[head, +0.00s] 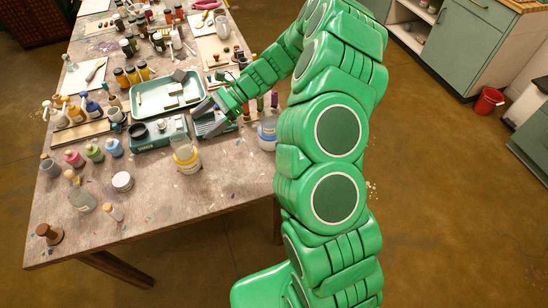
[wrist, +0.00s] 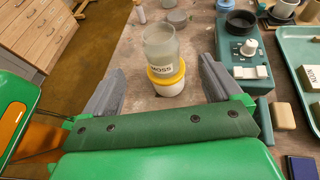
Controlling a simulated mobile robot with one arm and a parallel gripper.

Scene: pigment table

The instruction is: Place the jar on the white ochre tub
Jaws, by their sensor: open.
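The tub's own label is not readable. The jar (head: 184,147) and the yellow-rimmed tub (head: 187,165) also show in the head view, at the front middle of the table. My gripper (wrist: 160,70) is open, with grey fingers apart to the left and right of the stack in the picture and gaps to the jar. In the head view my gripper (head: 203,117) is behind and right of the stack.
A teal device with a knob (head: 155,136) and a teal tray (head: 168,93) lie close behind the stack. Another clear jar with a blue band (head: 267,130) stands to the right. Several small pots (head: 94,152) stand to the left. The table's front right is clear.

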